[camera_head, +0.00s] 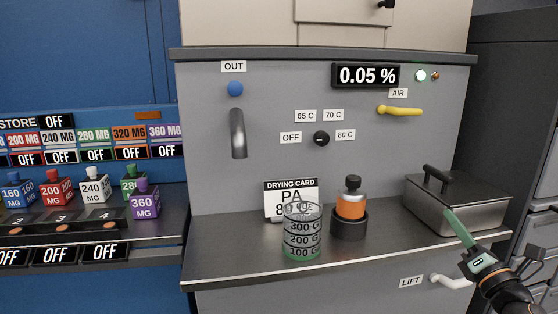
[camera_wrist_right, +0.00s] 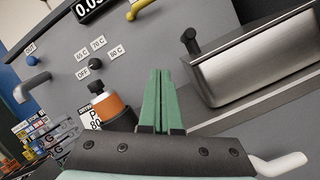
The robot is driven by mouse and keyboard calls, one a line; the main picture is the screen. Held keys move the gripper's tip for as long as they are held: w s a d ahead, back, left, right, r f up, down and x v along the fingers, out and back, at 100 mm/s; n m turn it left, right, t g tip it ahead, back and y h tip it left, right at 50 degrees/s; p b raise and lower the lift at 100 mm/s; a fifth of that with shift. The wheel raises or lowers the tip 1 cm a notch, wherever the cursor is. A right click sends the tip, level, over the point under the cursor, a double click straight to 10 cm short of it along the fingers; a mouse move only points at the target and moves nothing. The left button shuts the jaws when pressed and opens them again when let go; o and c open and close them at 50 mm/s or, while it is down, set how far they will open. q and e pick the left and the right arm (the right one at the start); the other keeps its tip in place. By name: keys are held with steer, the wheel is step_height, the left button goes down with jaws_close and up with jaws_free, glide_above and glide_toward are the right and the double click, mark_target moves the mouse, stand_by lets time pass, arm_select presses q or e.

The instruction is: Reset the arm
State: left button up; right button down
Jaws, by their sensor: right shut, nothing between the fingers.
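My right gripper (camera_head: 449,213) comes in from the lower right in the head view. Its green fingers are shut and empty, in front of the lidded metal box (camera_head: 480,214). In the right wrist view the two fingers (camera_wrist_right: 162,72) lie side by side with nothing between them. My left gripper is not in view.
A clear graduated beaker (camera_head: 302,238), an orange bottle in a black holder (camera_head: 350,207) and a drying card (camera_head: 291,188) stand on the metal shelf (camera_head: 230,262). A white lift handle (camera_head: 452,281) juts out below my right gripper. Coloured weights stand at left, including a purple one (camera_head: 144,203).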

steer(key=s+a+f+m+g, duration=0.25)
steer(key=a+f+m, duration=0.2)
steer(key=f, duration=0.45)
steer(key=s+a+f+m+g, duration=0.2)
steer(key=s+a+f+m, duration=0.3)
steer(key=f, duration=0.4)
steer(key=s+a+f+m+g, duration=0.2)
steer(key=a+f+m, duration=0.3)
steer(key=f, duration=0.5)
steer(key=s+a+f+m+g+y, duration=0.1)
steer(key=s+a+f+m+g, duration=0.2)
steer(key=s+a+f+m, duration=0.35)
steer(key=s+a+f+m+g+y, duration=0.25)
steer(key=s+a+f+m, duration=0.2)
steer(key=s+a, duration=0.4)
arm_select(q)
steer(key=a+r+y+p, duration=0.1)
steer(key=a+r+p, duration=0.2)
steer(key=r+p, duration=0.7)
steer(key=p, duration=0.3)
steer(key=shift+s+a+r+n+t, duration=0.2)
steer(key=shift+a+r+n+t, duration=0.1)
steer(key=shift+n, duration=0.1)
arm_select(e)
steer(key=s+d+r+m+h, duration=0.1)
steer(key=s+d+r, duration=0.2)
steer(key=r, duration=0.7)
steer(key=shift+d+r+m, duration=0.3)
steer(key=shift+d+m, duration=0.05)
steer(key=shift+d, duration=0.5)
